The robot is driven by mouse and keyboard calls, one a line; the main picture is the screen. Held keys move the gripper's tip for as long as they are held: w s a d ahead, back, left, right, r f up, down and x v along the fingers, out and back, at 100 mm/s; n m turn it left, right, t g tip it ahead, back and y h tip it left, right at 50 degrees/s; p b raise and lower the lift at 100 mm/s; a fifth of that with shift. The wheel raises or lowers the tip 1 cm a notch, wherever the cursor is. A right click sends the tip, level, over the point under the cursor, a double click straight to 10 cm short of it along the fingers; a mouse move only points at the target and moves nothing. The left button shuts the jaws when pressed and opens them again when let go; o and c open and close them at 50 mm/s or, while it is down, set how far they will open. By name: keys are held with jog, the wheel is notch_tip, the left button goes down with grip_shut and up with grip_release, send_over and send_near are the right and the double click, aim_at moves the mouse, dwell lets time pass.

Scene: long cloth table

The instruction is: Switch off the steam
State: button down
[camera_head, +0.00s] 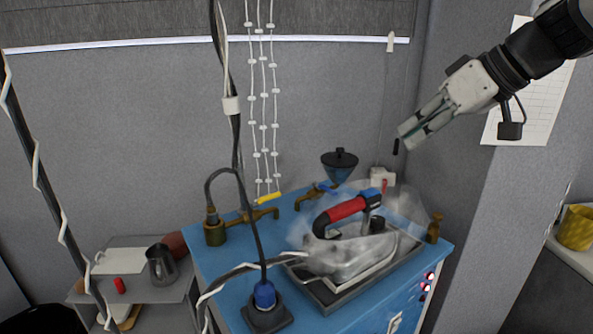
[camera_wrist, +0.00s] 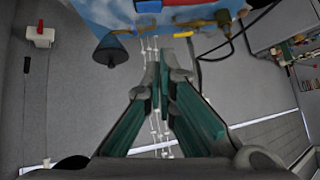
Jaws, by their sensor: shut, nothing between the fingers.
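A steam iron (camera_head: 347,250) with a red handle (camera_head: 346,209) stands on a metal tray (camera_head: 323,299) on the blue cabinet (camera_head: 215,275), with pale steam around it. Behind it are a brass valve with a yellow handle (camera_head: 269,198) and another with a blue handle (camera_head: 327,187). The yellow handle (camera_wrist: 182,34) also shows in the wrist view. Small red lights or buttons (camera_head: 430,276) sit on the cabinet's right front. My gripper (camera_head: 404,139) is shut and empty, raised above the cabinet's right rear, apart from the valves. Its teal fingers (camera_wrist: 165,70) show in the wrist view.
A dark funnel (camera_head: 340,165) rises behind the iron. A white wall box with a red part (camera_head: 382,179) is below my gripper. A black cable with a blue plug (camera_head: 264,295) arches over the cabinet's left. A grey side table (camera_head: 144,300) holds a metal jug (camera_head: 161,265).

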jog(key=shift+w+d+r, duration=0.15)
jog(key=shift+w+d, duration=0.25)
jog(key=shift+d, duration=0.1)
jog(key=p, duration=0.1)
send_over(371, 192)
jog(key=f, duration=0.7)
jog(key=shift+w+d+f, duration=0.1)
jog(key=shift+w+d, duration=0.05)
jog(key=shift+d, duration=0.1)
notch_tip(371, 192, down, 2)
jog(key=shift+f, duration=0.15)
jog(key=shift+a+f, duration=0.15)
jog(key=shift+f, duration=0.65)
